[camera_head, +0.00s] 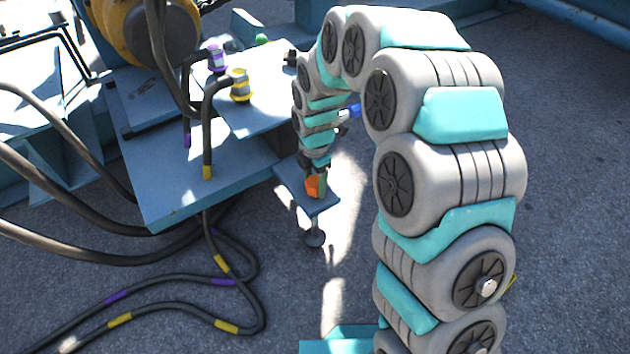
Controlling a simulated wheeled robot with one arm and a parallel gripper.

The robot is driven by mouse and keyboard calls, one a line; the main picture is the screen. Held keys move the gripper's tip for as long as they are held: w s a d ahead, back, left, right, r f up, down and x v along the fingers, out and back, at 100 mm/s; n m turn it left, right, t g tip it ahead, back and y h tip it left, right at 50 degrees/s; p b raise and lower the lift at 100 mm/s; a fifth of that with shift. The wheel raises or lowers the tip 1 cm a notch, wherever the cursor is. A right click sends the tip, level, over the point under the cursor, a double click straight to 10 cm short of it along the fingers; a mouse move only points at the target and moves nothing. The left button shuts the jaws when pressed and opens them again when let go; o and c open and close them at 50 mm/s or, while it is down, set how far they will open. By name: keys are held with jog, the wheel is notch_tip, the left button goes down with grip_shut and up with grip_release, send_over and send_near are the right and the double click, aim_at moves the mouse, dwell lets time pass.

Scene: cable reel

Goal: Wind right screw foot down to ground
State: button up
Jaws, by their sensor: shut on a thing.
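The screw foot (313,236) hangs below a small blue bracket plate (322,207) at the right edge of the blue frame. Its dark stem and round pad show under the plate. The pad is close to the asphalt; I cannot tell whether it touches. An orange part (313,186) sits on top of the bracket, at the head of the screw. My gripper (315,172) points down over the bracket and is shut on this orange part. My arm partly hides the fingers and the upper end of the screw.
Thick black hoses (130,255) run across the left and onto the ground. An orange reel (125,30) stands at upper left. Asphalt below the bracket is clear.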

jog(key=shift+m, duration=0.3)
jog(key=m+p, duration=0.1)
jog(key=m, duration=0.1)
jog(key=shift+m, duration=0.4)
jog(key=m, duration=0.3)
jog(key=shift+m+p, duration=0.3)
jog(key=shift+p, duration=0.1)
jog(key=m, duration=0.3)
jog(key=shift+m, duration=0.3)
jog(key=m, duration=0.3)
jog(key=shift+m+p, duration=0.3)
jog(key=shift+p, duration=0.1)
jog(key=m, duration=0.3)
jog(key=shift+m, duration=0.3)
jog(key=m, duration=0.3)
jog(key=shift+m+p, duration=0.3)
jog(key=shift+p, duration=0.1)
jog(key=m+p, duration=0.1)
jog(key=m, duration=0.5)
jog(key=shift+m, duration=0.3)
